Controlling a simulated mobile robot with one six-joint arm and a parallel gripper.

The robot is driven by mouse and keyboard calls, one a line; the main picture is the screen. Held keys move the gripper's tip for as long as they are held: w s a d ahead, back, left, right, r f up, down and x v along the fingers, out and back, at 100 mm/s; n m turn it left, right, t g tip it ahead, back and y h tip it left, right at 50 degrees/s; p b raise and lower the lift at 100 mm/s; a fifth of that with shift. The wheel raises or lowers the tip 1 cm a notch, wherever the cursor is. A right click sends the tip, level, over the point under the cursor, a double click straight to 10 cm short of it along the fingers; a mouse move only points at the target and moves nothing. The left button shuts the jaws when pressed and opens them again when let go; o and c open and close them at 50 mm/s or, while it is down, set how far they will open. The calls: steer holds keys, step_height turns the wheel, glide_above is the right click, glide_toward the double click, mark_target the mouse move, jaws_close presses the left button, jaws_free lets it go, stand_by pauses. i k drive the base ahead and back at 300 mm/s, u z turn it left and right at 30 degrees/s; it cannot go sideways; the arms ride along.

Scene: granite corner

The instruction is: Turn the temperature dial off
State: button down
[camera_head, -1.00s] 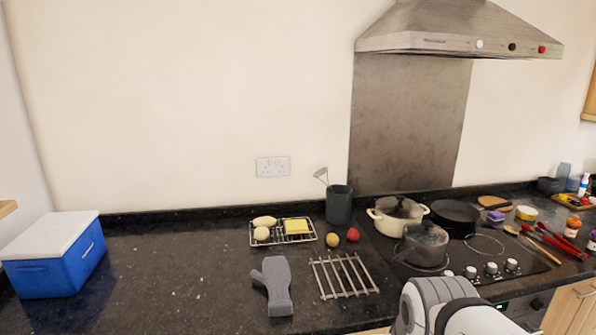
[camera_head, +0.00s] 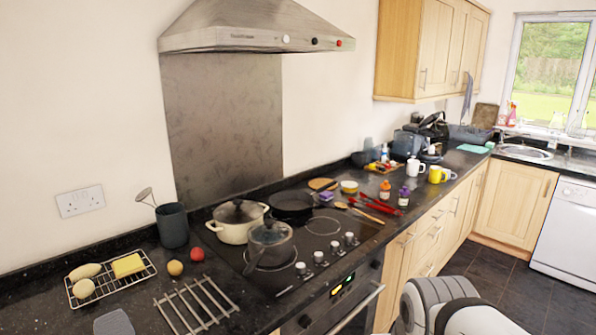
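The oven's front panel (camera_head: 325,303) shows below the counter edge, with a small lit display (camera_head: 342,285). A dark dial (camera_head: 304,321) sits at the panel's left end. Several silver knobs stand in a row on the hob, one of them at its left end (camera_head: 300,268). I cannot tell which is the temperature dial or read any setting. My arm (camera_head: 440,305) shows at the bottom right, but my gripper and its fingertips are not visible.
A cream pot (camera_head: 236,227), a grey saucepan (camera_head: 270,250) and a black pan (camera_head: 292,203) stand on the hob. A metal trivet (camera_head: 195,307) lies left of the hob. Open floor (camera_head: 490,270) shows at the right, before the cupboards and white dishwasher (camera_head: 565,235).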

mark_target(375, 264)
steer(key=z, duration=0.45)
steer(key=i, duration=1)
steer(key=u, duration=0.1)
